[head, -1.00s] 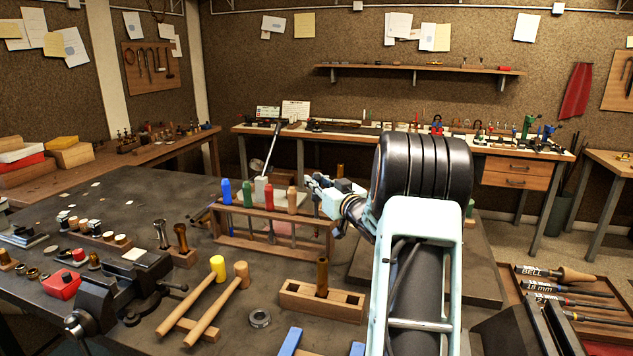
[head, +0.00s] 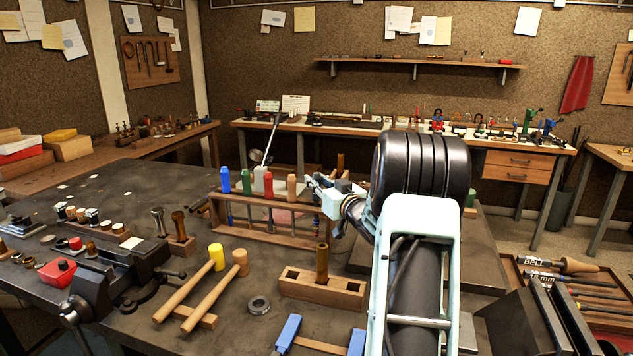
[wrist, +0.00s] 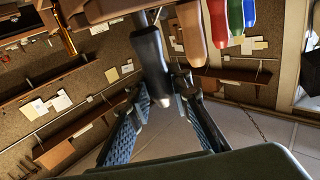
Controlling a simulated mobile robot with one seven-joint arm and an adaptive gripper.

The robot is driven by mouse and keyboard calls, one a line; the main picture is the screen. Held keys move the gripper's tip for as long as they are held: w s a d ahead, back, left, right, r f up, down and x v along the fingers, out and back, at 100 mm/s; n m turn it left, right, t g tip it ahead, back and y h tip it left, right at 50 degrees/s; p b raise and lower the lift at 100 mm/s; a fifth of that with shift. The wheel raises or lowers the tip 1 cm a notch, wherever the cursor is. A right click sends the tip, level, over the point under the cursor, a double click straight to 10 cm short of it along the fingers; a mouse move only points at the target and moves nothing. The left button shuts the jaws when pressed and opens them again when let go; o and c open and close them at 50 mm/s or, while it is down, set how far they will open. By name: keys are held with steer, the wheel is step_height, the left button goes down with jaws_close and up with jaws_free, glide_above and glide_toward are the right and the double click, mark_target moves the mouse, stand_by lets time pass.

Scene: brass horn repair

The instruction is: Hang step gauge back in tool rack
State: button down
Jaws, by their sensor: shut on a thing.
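The wooden tool rack (head: 262,229) stands on the dark bench, with blue, green, white, red and tan handles in a row. My gripper (head: 314,184) is at the rack's right end, beside the tan handle (head: 291,187). In the wrist view my gripper (wrist: 165,88) is shut on a dark grey handle (wrist: 148,48), apparently the step gauge. That handle lies beside the tan handle (wrist: 190,30). A thin shaft runs past its far end towards the rack's wood. Whether it sits in a slot I cannot tell. The head view does not show the held tool clearly.
In front of the rack are a wooden block with a brass tube (head: 321,264), two mallets (head: 213,290), a metal ring (head: 259,305) and blue-ended pieces (head: 288,332). A vise (head: 112,280) is at the left.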

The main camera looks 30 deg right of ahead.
steer(key=shift+f+b, duration=0.55)
steer(key=shift+f, duration=0.2)
steer(key=c, duration=1.7)
jaws_free()
steer(key=shift+r, duration=0.1)
steer(key=s, duration=1.2)
steer(key=shift+a, duration=0.4)
